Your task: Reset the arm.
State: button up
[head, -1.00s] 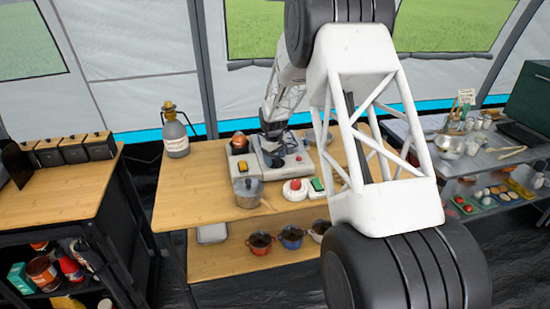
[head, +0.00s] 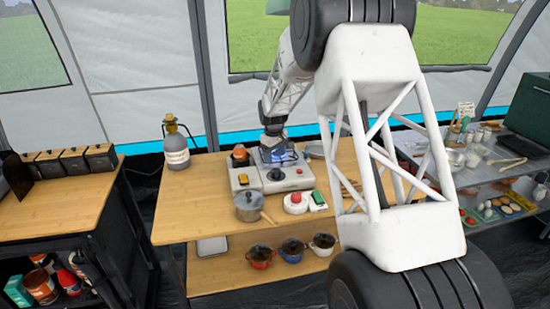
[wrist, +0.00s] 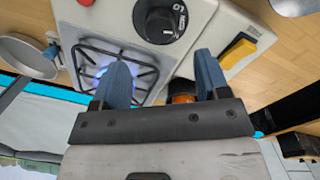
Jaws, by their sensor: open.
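My gripper (head: 277,150) hangs over the back part of the white stove (head: 298,181). In the wrist view my gripper (wrist: 163,78) shows two blue fingers spread wide apart, with nothing between them. Below it are the burner grate (wrist: 140,72) with a blue flame (wrist: 98,73) and the black knob (wrist: 160,22). The flame also shows in the head view (head: 284,156). The fingers look apart from the knob.
A lidded pot (head: 249,206), a red button (head: 295,197) and a green switch (head: 317,197) are in front.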

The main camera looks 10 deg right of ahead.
jog(key=shift+s+r, duration=0.1)
jog(key=s+a+r+m, duration=0.1)
jog(key=s+r, duration=0.5)
jog(key=s, duration=0.3)
jog(key=s+a+r+m+t, duration=0.1)
jog(key=s+r, duration=0.5)
jog(key=s, duration=0.3)
jog(key=s+a+r+m, duration=0.1)
jog(key=s+r, duration=0.5)
jog(key=s, duration=0.3)
jog(key=s+a+f+m+t, duration=0.1)
jog(key=s+m, duration=0.2)
jog(key=s, duration=2.8)
jog(key=shift+s+a, duration=0.2)
jog(key=shift+a, duration=0.05)
